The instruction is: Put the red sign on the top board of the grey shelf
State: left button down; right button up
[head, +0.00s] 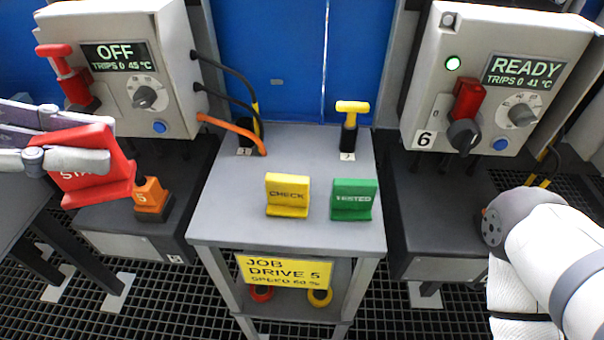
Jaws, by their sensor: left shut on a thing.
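The red sign (115,180) with white lettering, partly covered, is at the left of the head view. My left gripper (105,145) is shut on it and holds it tilted, in front of the left control box and left of the shelf. The grey shelf (225,215) stands in the middle. On its top board, a yellow CHECK sign (288,195) and a green TESTED sign (353,199) stand side by side near the front. My right arm shows at the right edge, but its gripper is not seen.
An OFF control box (180,75) stands left and a READY box (430,90) right. The top board's front-left part is bare.

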aim_at(57, 175)
pick_arm(q)
jog(key=f, duration=0.1)
jog(key=a+f, duration=0.1)
jog(key=shift+s+f+b, duration=0.1)
jog(key=shift+f+b, duration=0.25)
jog(key=shift+f, duration=0.3)
jog(key=shift+t, duration=0.3)
jog(key=w+d+f+b, duration=0.1)
jog(key=w+d+f, duration=0.1)
jog(key=w+f, duration=0.1)
jog(key=w+d+f+b, duration=0.2)
jog(key=w+d+f, duration=0.1)
jog(key=w, duration=0.1)
jog(key=w+d+f+b, duration=0.2)
jog(key=w+d+f, duration=0.1)
jog(key=w+f, duration=0.1)
jog(key=shift+w, duration=0.15)
jog(key=shift+f+b, duration=0.35)
jog(key=shift+f, duration=0.9)
pick_arm(e)
jog(key=s+f+g, duration=0.1)
jog(key=s+f, duration=0.2)
jog(key=f, duration=0.3)
jog(key=shift+s+f, duration=0.15)
jog(key=shift+f, duration=0.05)
